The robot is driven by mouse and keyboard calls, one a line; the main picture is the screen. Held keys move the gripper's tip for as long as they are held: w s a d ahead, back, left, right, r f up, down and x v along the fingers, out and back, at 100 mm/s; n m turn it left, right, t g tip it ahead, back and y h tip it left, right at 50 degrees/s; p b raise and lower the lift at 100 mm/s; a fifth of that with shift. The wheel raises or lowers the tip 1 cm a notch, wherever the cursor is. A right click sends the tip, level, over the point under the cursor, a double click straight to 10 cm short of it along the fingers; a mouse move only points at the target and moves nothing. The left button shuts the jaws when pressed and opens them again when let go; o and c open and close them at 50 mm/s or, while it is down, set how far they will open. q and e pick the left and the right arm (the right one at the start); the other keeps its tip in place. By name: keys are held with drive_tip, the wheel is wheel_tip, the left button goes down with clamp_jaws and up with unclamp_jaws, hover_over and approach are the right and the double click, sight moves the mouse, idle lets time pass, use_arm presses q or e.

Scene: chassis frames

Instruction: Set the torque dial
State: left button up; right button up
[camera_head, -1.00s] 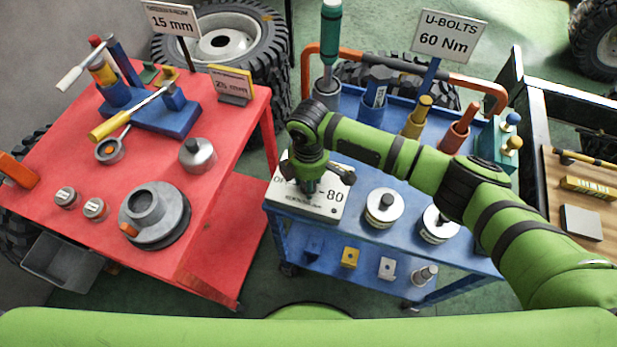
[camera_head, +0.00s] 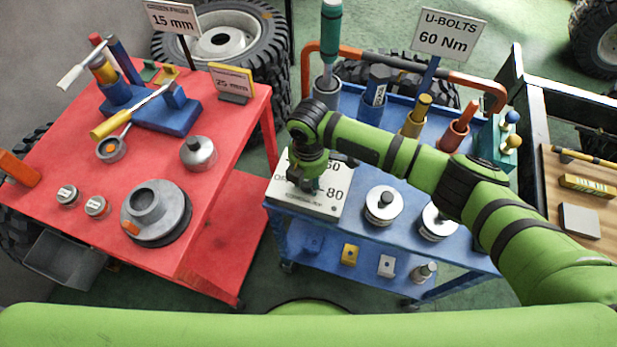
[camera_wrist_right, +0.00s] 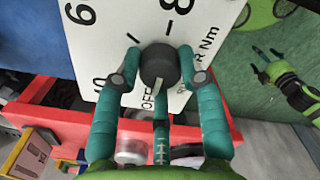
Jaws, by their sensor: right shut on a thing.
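The white dial plate (camera_head: 290,196) lies on the near left part of the blue cart top, with 60 and 80 readable. Its round black knob (camera_wrist_right: 158,64) shows in the right wrist view, with tick marks, large numbers and OFF around it. My right gripper (camera_head: 310,188) is over the plate from above, and its teal fingers (camera_wrist_right: 158,75) are shut on the knob, one on each side. In the head view the gripper hides the knob. The knob's setting is hard to tell. My left gripper (camera_wrist_right: 266,52) shows small in the right wrist view, its fingers apart and empty.
The U-bolts sign (camera_head: 448,33) reads 60 Nm and stands behind the blue cart (camera_head: 365,243). Two round metal weights with black knobs (camera_head: 383,205) stand right of the plate. The red table (camera_head: 160,258) at left carries tools and round parts.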

sight(309, 182)
drive_tip(key=shift+s+f, duration=0.1)
drive_tip(key=shift+f, duration=0.05)
drive_tip(key=o, duration=1.2)
drive_tip(key=shift+c, duration=0.2)
drive_tip(key=shift+r, duration=0.25)
wheel_tip(309, 182, up, 12)
drive_tip(key=shift+f, duration=0.2)
